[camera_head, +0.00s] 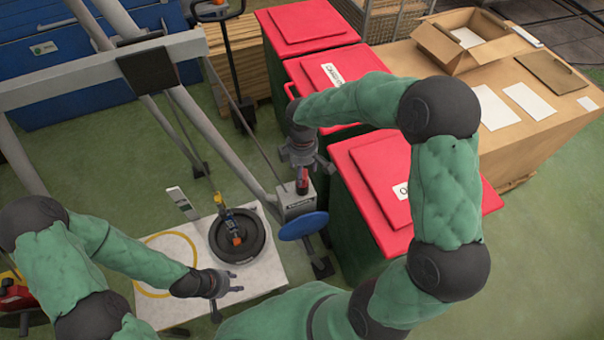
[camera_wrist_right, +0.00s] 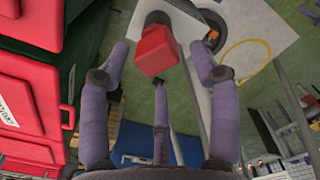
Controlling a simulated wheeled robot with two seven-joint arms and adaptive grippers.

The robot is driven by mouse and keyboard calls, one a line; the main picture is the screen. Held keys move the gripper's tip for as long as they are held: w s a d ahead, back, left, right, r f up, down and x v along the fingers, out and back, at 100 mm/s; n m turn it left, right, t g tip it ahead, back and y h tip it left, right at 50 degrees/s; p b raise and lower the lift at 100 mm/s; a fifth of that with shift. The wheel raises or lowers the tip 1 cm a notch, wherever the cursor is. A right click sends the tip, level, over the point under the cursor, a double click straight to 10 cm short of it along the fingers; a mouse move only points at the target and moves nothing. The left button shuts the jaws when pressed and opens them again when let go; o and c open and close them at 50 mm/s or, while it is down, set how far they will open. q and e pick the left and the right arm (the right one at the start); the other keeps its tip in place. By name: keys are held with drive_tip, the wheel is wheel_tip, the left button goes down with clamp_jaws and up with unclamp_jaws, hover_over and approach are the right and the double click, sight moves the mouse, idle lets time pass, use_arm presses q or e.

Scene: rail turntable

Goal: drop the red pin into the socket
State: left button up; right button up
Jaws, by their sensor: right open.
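The red pin (camera_head: 303,181) stands upright at the top of a grey post box (camera_head: 297,202) beside the white table. I cannot tell how deep it sits, as the socket's mouth is hidden. In the right wrist view the pin's red head (camera_wrist_right: 156,50) shows beyond and between the spread fingers, apart from them. My right gripper (camera_head: 303,162) is open just above the pin; its fingers also show in the wrist view (camera_wrist_right: 160,80). My left gripper (camera_head: 231,299) is open and empty over the front right of the white table.
The white table (camera_head: 270,284) carries a black wheel (camera_head: 238,252) with a small orange and blue part, and a yellow ring marking (camera_head: 165,240). A blue disc (camera_head: 303,226) sits beside the post box. Red-lidded bins (camera_head: 372,170) stand close on the right. Grey rails (camera_head: 100,65) cross at upper left.

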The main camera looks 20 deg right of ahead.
wheel_tip(320, 180, up, 8)
drive_tip(key=shift+r, duration=0.2)
use_arm(q)
drive_tip(key=shift+s, duration=0.1)
idle(0.8)
